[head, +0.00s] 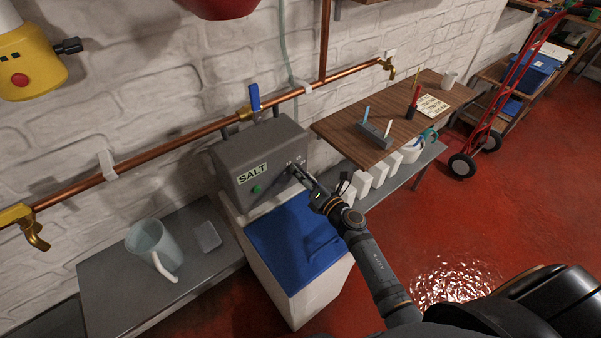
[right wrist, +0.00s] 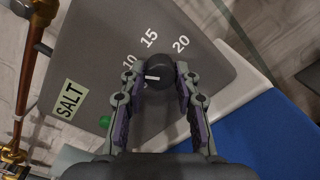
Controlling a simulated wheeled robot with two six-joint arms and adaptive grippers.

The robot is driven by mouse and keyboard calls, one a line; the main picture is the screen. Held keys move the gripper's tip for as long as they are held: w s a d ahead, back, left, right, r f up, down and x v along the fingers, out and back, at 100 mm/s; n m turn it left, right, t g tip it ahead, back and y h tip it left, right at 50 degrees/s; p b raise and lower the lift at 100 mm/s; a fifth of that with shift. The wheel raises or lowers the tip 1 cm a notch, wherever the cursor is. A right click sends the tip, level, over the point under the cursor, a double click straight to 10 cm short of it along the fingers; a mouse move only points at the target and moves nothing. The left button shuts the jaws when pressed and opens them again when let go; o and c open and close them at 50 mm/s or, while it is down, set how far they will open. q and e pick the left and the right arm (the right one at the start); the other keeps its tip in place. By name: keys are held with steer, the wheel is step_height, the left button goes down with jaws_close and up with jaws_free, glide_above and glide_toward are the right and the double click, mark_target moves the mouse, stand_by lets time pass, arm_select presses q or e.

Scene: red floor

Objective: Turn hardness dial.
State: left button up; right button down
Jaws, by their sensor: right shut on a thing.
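The hardness dial (right wrist: 158,73) is a dark round knob with a white pointer line, on the grey softener head (head: 262,158). In the right wrist view the numbers 10, 15 and 20 stand around it, and its white line points left, below the 10. My right gripper (right wrist: 160,84) is shut on the dial, one finger on each side. In the head view my right gripper (head: 302,176) reaches the front of the grey head and hides most of the dial. My left gripper is not in view.
A SALT label (head: 253,174) and a green button (head: 256,189) are left of the dial. The blue lid (head: 292,240) lies below. A copper pipe (head: 180,135) runs behind. A wooden table (head: 345,125) stands right, a metal bench with a jug (head: 152,243) left.

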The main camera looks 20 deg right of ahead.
stand_by(0.4)
steer(key=c, duration=1)
jaws_free()
steer(key=shift+s, duration=0.1)
steer(key=v, duration=1.2)
steer(key=shift+d, duration=0.1)
